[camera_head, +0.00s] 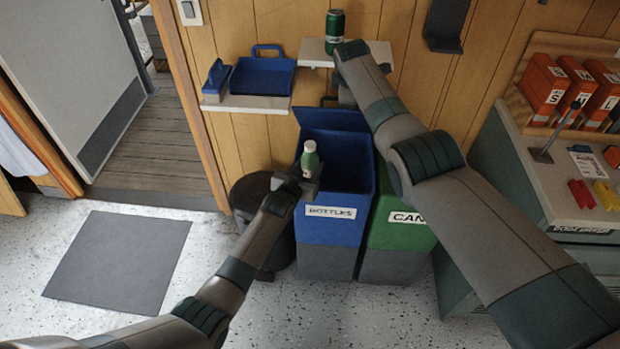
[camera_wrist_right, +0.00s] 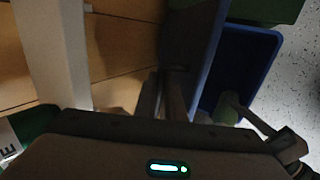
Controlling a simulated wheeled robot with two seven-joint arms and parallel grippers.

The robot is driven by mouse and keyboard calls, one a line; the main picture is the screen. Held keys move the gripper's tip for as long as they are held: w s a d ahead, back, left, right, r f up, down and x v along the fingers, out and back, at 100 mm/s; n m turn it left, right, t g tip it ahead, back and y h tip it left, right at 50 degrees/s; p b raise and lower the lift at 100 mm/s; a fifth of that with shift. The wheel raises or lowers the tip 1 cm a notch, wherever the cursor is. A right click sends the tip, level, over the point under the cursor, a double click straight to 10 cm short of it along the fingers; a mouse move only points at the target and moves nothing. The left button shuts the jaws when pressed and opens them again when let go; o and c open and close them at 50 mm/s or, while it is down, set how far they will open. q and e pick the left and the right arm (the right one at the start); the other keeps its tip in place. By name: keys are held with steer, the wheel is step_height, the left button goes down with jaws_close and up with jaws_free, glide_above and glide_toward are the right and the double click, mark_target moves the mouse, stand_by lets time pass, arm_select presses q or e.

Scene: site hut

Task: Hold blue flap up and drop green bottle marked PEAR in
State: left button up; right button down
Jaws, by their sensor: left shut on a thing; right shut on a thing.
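The blue bin (camera_head: 333,228) has a white label that seems to read BOTTLES. Its blue flap (camera_head: 332,119) stands raised at the back and the bin mouth is open. My right gripper (camera_wrist_right: 172,92) is shut on the flap's edge; in the head view my arm partly hides it. My left gripper (camera_head: 308,178) is shut on a green bottle (camera_head: 310,160) with a pale cap. It holds the bottle upright by the left front of the open mouth. No PEAR marking can be read. In the right wrist view the open blue bin also shows (camera_wrist_right: 262,42).
A green bin (camera_head: 400,235) stands close on the right, and a dark round bin (camera_head: 262,200) on the left. A green can (camera_head: 335,27) is on a small wall shelf (camera_head: 312,52). A blue tray (camera_head: 264,76) sits on another shelf.

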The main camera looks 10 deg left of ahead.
arm_select(q)
steer(key=o, duration=1)
steer(key=s+a, duration=0.3)
steer(key=s+a+r, duration=0.1)
steer(key=s+a, duration=0.2)
steer(key=s+a+r, duration=0.1)
steer(key=s+a, duration=0.3)
stand_by(0.7)
